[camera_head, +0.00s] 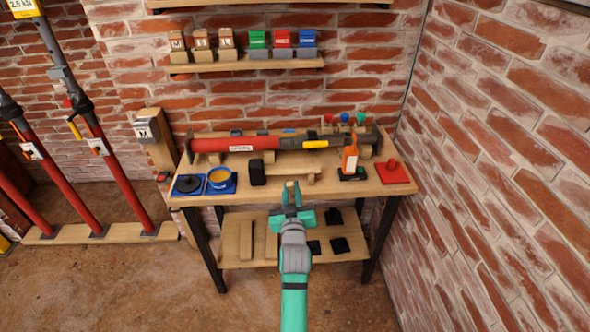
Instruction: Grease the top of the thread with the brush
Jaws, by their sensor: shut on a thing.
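A red prop tube (252,144) lies across the workbench (330,192) with its grey threaded part (303,142) to the right of the red. A yellow collar shows farther right on it. A blue-rimmed tin with yellow content (220,178), which looks like grease, stands at the bench's left. My gripper (291,188) is in front of and above the bench's front edge, apart from the tube and the tin. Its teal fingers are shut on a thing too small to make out. I cannot pick out the brush for certain.
A black block (257,172), an orange bottle (350,158) and a red plate with a knob (393,170) stand on the bench. A brick wall (500,150) closes the right side. Red props (125,180) stand at left. The bench's lower shelf (232,250) holds wooden bars.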

